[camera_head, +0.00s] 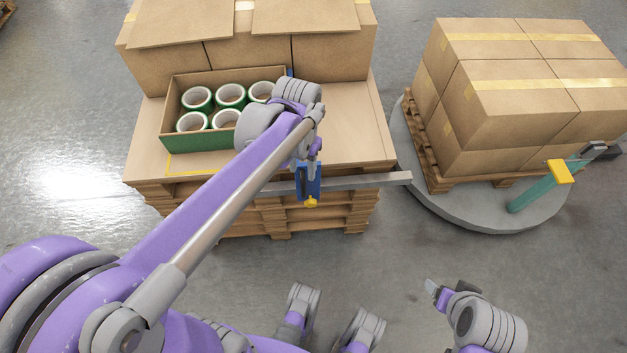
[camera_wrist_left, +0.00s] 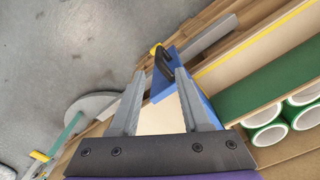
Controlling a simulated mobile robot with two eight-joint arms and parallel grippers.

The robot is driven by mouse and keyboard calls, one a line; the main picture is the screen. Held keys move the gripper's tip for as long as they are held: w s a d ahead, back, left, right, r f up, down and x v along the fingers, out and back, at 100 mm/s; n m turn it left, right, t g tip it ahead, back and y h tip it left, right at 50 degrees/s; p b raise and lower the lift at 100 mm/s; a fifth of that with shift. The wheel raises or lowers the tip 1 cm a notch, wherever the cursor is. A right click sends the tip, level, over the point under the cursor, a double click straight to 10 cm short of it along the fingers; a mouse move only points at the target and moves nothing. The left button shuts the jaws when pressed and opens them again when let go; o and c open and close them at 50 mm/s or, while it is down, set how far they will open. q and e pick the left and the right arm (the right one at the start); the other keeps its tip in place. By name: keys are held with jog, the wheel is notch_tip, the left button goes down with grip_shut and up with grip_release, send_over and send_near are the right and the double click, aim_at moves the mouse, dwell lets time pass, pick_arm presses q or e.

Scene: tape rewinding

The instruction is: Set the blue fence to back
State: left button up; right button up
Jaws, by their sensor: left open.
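The blue fence (camera_head: 308,185) is a blue piece with a yellow knob (camera_head: 311,203) on a grey rail (camera_head: 365,181) along the near side of the pallet stack. It also shows in the left wrist view (camera_wrist_left: 158,88), with a black handle (camera_wrist_left: 164,62) on it. My left gripper (camera_head: 314,160) is above the fence. In the left wrist view its fingers (camera_wrist_left: 160,72) are spread, with the fence and handle between or just beyond the tips; I cannot tell whether they touch. My right gripper (camera_head: 431,288) is low at the right, away from the fence.
An open box of green tape rolls (camera_head: 196,141) sits on the board, with cartons (camera_head: 247,53) behind it. My left arm covers part of the box. At right, a carton stack stands on a round grey turntable (camera_head: 470,214) with a teal arm (camera_head: 536,188). Bare floor lies in front.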

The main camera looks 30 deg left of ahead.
aim_at(304, 190)
pick_arm(q)
notch_tip(304, 190, down, 10)
jog(key=b, duration=0.3)
jog(key=shift+s+d+f, duration=0.1)
jog(key=shift+f, duration=0.15)
grip_shut()
dwell(1.3)
